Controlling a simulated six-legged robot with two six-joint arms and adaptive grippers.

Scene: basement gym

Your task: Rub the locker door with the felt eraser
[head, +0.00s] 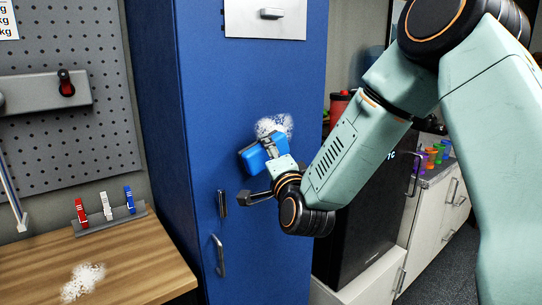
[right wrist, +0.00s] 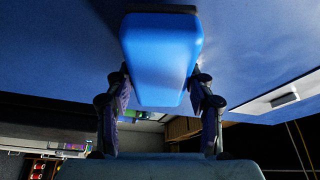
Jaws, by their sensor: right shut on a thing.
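The blue locker door (head: 240,85) stands upright in the middle of the head view. A white powdery smudge (head: 275,125) is on it. My right gripper (head: 267,147) is shut on the blue felt eraser (head: 254,158), in front of the door just below and left of the smudge. In the right wrist view the eraser (right wrist: 162,55) sits between both fingers, its dark felt edge (right wrist: 162,9) at the far end toward the blue surface. I cannot tell whether the felt touches the door. The gripper hides part of the door. My left gripper is not in view.
The locker has a handle (head: 219,255) low on the door and a white plate (head: 265,18) above. A wooden bench (head: 130,262) at left carries another white smudge (head: 83,281) and a rack of clips (head: 108,222). A black cabinet (head: 365,215) stands right.

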